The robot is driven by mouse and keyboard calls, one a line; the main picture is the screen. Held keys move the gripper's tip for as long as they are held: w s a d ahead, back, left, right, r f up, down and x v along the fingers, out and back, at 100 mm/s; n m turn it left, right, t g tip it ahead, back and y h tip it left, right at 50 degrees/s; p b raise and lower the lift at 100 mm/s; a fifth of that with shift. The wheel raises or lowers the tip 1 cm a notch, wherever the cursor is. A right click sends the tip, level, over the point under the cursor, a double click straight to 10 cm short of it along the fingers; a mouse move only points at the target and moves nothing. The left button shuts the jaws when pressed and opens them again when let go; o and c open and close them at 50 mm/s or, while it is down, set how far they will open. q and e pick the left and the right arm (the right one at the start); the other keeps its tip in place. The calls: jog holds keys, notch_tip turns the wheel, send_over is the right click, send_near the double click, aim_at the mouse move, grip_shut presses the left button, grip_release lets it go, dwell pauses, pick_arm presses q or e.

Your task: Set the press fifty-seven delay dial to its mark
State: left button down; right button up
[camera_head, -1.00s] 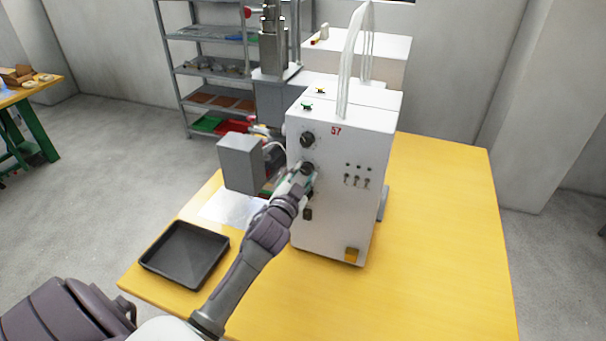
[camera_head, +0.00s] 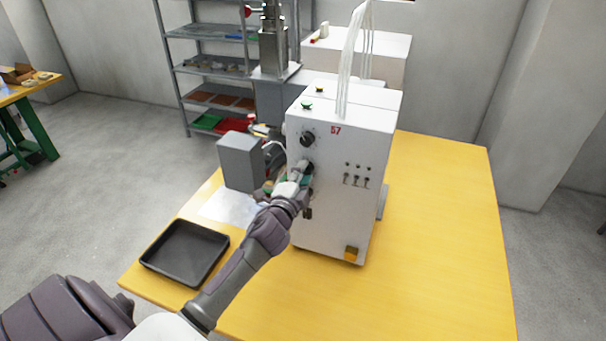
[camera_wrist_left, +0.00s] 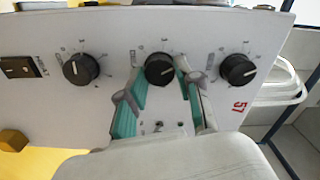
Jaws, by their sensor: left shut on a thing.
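The press fifty-seven is a white box (camera_head: 345,200) with a red "57" on its front. Three black dials sit in a line on it. In the left wrist view they are the right dial (camera_wrist_left: 238,70), nearest the 57, the middle dial (camera_wrist_left: 159,68) and the left dial (camera_wrist_left: 80,69). My left gripper (camera_head: 305,174) is at the middle dial in the head view. In the wrist view its teal-padded fingers (camera_wrist_left: 160,80) are shut on that dial, one on each side. The dials' printed labels are too small to read. My right gripper is not in view.
Small switches (camera_head: 357,180) sit beside the dials. A grey box (camera_head: 241,162) stands left of the press. A black tray (camera_head: 185,253) lies on the yellow table (camera_head: 440,240) at the front left. The table's right side is clear.

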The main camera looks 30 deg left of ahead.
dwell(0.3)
pick_arm(q)
jog(key=c, duration=0.8)
grip_release()
jog(key=v, duration=1.2)
